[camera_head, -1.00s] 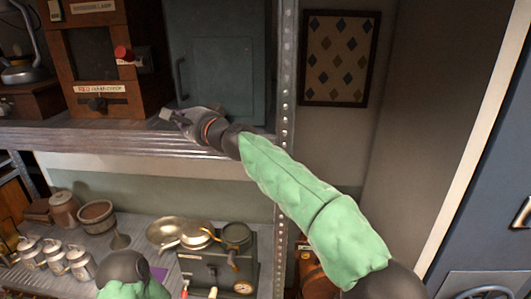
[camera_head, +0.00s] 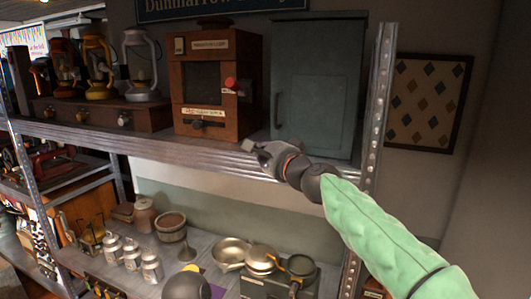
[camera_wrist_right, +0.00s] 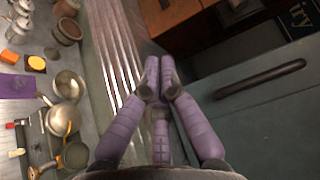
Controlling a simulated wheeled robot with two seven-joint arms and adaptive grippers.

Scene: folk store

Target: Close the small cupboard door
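The small cupboard (camera_head: 322,75) is a dark teal box on the upper shelf. Its door faces me, with a dark bar handle (camera_head: 277,110) on the left side. The door looks flush or nearly so; I cannot tell if a narrow gap is left. In the right wrist view the door (camera_wrist_right: 270,125) and its handle (camera_wrist_right: 260,78) lie to the right of the fingers. My right gripper (camera_head: 252,146) is at the shelf's front edge, below and left of the door. Its purple fingers (camera_wrist_right: 158,78) are together and empty.
A wooden cabinet (camera_head: 205,75) with a red knob stands left of the cupboard, and lanterns (camera_head: 140,65) stand further left. The metal shelf edge (camera_head: 150,143) runs under my right gripper. Pans (camera_head: 232,252) sit on the lower shelf. A metal post (camera_head: 378,100) rises at right.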

